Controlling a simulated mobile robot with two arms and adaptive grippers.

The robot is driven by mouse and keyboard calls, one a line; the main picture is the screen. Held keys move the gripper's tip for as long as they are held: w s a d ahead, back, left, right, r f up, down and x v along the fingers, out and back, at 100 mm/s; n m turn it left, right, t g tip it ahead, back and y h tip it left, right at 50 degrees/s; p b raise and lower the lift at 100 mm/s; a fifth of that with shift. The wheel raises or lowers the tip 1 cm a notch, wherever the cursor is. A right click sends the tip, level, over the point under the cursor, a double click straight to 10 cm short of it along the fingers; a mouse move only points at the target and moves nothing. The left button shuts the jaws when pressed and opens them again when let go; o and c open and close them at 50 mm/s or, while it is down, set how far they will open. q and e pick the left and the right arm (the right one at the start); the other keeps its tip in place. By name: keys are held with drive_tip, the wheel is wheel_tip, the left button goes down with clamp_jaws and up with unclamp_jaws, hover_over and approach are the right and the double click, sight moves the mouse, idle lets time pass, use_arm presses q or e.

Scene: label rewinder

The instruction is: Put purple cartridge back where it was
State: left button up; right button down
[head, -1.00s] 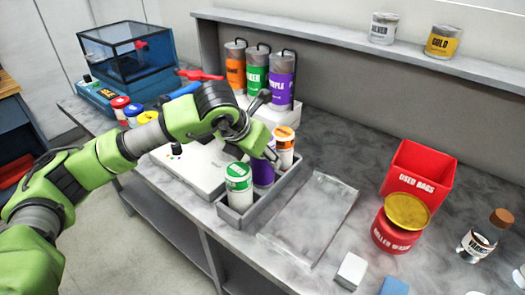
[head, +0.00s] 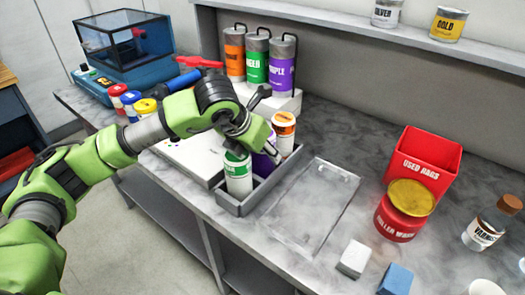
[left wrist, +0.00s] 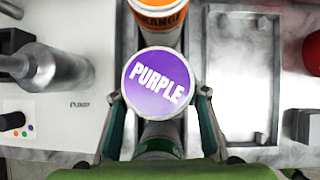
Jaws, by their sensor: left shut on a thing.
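The purple cartridge (head: 264,162) stands between the green cartridge (head: 238,175) and the orange cartridge (head: 284,131) at the grey tray (head: 236,209). My left gripper (head: 264,150) is shut on the purple cartridge and partly hides it in the head view. In the left wrist view, its round purple lid (left wrist: 158,83) faces the camera, with my left fingers (left wrist: 159,104) on both sides. The orange cartridge is just above it there, and the green one is below. I cannot tell whether the purple cartridge's base touches the tray floor. My right gripper is not in view.
Behind the tray, tall orange, green and purple cylinders (head: 282,63) stand on a white machine. A clear flat tray (head: 311,207) lies to the right. A red bin (head: 424,163) and a red jar (head: 398,215) stand farther right. Small coloured jars (head: 131,103) are at the left.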

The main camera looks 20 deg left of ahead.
use_arm(q)
drive_tip(key=o, duration=1.6)
drive_tip(key=shift+f, duration=0.15)
drive_tip(key=shift+s, duration=0.1)
